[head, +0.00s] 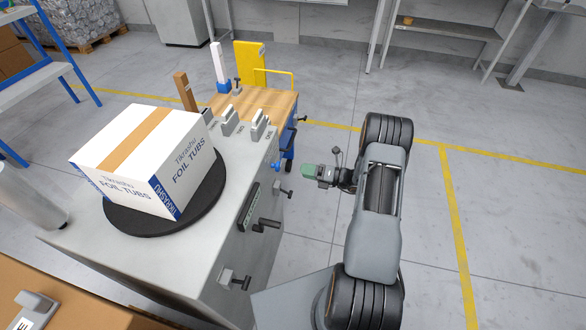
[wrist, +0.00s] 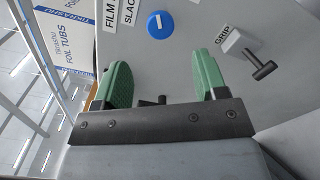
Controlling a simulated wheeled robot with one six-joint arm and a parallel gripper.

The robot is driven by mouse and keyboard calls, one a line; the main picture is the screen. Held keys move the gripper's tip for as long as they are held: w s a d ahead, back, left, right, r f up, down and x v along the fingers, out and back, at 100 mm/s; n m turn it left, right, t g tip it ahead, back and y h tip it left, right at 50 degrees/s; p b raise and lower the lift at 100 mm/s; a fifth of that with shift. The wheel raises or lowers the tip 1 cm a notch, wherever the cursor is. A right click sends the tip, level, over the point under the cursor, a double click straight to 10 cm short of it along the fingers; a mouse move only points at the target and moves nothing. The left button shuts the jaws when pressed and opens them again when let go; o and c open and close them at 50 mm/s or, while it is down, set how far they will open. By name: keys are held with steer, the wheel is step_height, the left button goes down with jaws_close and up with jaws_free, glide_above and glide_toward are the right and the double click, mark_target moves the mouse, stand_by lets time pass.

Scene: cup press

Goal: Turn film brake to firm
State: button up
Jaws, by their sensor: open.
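The film brake is a round blue knob (wrist: 160,24) with a white mark, on the grey panel at the top of the wrist view. Beside it are cut-off labels reading "FILM" (wrist: 110,14) and "SLAC" (wrist: 129,12); no "firm" label is visible. In the head view the knob (head: 276,166) is a small blue spot on the machine's right side. My gripper (head: 308,170) is open and empty, apart from the panel and to the right of the knob. In the wrist view its green fingers (wrist: 163,72) are spread below the knob, with nothing between them touching.
A T-shaped handle (wrist: 259,63) labelled "GRIP" sits right of the knob. More handles, including a dark one (head: 266,223), stick out of the machine's side. A foil tubs box (head: 145,158) stands on a black turntable (head: 128,218). The floor right of my arm is clear.

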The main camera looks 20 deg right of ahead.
steer(key=shift+v, duration=2.05)
